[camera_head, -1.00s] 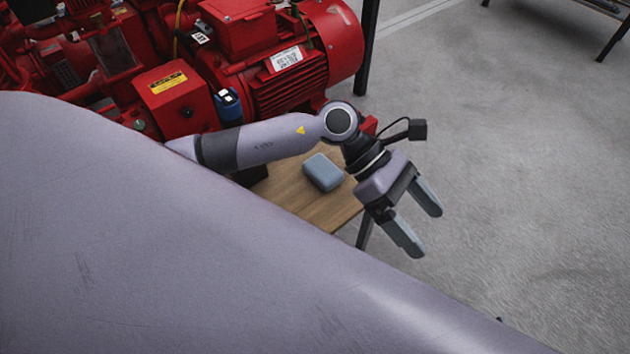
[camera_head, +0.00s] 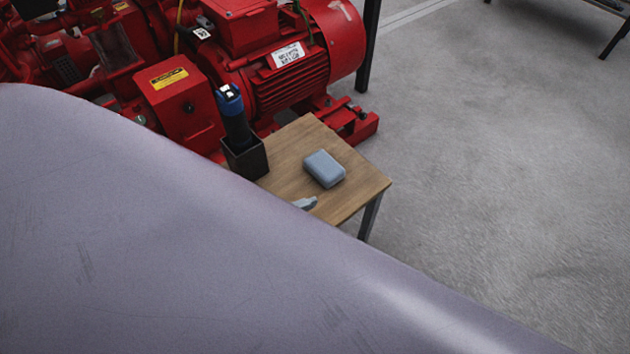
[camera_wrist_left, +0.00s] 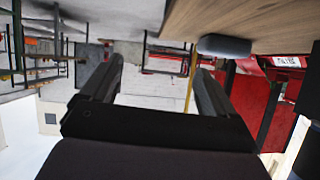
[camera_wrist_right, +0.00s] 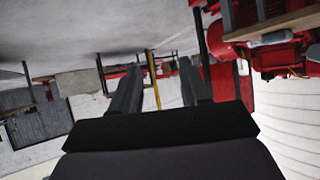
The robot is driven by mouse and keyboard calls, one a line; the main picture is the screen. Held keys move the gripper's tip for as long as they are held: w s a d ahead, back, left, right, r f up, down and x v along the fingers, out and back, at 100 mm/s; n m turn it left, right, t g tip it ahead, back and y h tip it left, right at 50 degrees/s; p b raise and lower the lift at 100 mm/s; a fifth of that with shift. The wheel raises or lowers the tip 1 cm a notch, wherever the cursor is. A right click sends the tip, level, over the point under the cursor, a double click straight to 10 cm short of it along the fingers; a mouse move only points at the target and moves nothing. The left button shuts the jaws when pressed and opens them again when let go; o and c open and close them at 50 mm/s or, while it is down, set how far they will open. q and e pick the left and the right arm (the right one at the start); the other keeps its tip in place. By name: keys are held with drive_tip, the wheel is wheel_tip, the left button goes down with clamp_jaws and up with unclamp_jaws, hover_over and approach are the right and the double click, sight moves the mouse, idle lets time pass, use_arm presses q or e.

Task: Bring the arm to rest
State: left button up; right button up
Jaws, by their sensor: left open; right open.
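My left gripper shows in the head view only as a grey fingertip (camera_head: 305,203) at the near edge of the small wooden table; the rest is hidden behind my large lavender body. In the left wrist view my left gripper (camera_wrist_left: 157,65) is open, with nothing between its fingers. My right gripper is out of the head view. In the right wrist view my right gripper (camera_wrist_right: 158,65) is open and empty.
The wooden table (camera_head: 285,165) bears a blue-grey block (camera_head: 324,169) and a black holder (camera_head: 246,160) with a blue-and-black tool (camera_head: 231,112) upright in it. A red pumpset (camera_head: 290,75) stands behind. The grey floor (camera_head: 500,180) at right is clear.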

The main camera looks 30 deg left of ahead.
use_arm(q)
drive_tip(key=shift+s+a+f+n+g, duration=0.2)
drive_tip(key=shift+s+f+n+g, duration=0.3)
drive_tip(key=shift+s+f, duration=0.25)
drive_tip(key=shift+r, duration=0.1)
use_arm(e)
drive_tip(key=shift+r, duration=0.1)
use_arm(q)
drive_tip(key=s+a+r+p, duration=0.1)
drive_tip(key=a+r+p, duration=0.1)
drive_tip(key=r+p, duration=0.5)
drive_tip(key=s+a+r+y+p, duration=0.1)
drive_tip(key=r+p, duration=0.6)
drive_tip(key=p, duration=0.8)
drive_tip(key=shift+s+a+r+n+g, duration=0.3)
drive_tip(key=shift+a+r, duration=0.1)
drive_tip(key=shift+a, duration=0.15)
use_arm(e)
drive_tip(key=s+d+r, duration=0.1)
drive_tip(key=d+r, duration=0.1)
drive_tip(key=r, duration=0.5)
drive_tip(key=s+d+r+h, duration=0.1)
drive_tip(key=d+r, duration=0.1)
drive_tip(key=r, duration=0.5)
drive_tip(key=shift+s+r+m+g, duration=0.25)
drive_tip(key=shift+r+m+g, duration=0.05)
